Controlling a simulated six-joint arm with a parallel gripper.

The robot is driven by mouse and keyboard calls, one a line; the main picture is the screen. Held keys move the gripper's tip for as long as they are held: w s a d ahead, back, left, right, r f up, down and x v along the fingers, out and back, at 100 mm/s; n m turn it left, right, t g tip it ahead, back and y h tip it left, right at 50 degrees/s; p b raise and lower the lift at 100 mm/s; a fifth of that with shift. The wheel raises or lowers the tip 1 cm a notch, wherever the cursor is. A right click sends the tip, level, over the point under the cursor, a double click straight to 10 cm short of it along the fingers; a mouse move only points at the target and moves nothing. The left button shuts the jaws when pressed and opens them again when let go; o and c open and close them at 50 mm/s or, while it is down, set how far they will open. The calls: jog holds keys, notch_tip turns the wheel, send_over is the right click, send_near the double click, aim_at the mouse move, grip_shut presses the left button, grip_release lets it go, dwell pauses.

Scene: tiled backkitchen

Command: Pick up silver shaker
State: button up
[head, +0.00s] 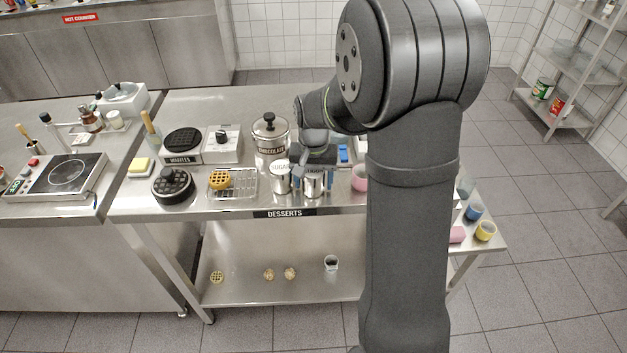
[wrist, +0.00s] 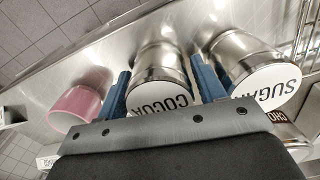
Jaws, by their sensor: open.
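A silver shaker with a white lid marked COCOA (head: 314,186) stands on the steel table near its front edge. In the wrist view this shaker (wrist: 158,62) is between the two blue fingers of my gripper (wrist: 160,70), with one finger on each side. The fingers are open, and I cannot tell whether either touches it. A second silver shaker, marked SUGAR (head: 280,180), stands just left of it in the head view. In the wrist view the SUGAR shaker (wrist: 250,65) is just outside the right finger.
A pink cup (head: 360,179) stands close right of the COCOA shaker. A wire rack with a waffle (head: 219,180) is to the left. A large chocolate canister (head: 270,138) stands behind. The front table edge (head: 285,213) with a DESSERTS label is close.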

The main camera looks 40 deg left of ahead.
jog(key=shift+f, duration=0.1)
jog(key=shift+c, duration=0.4)
jog(key=c, duration=0.7)
jog(key=shift+c, duration=0.2)
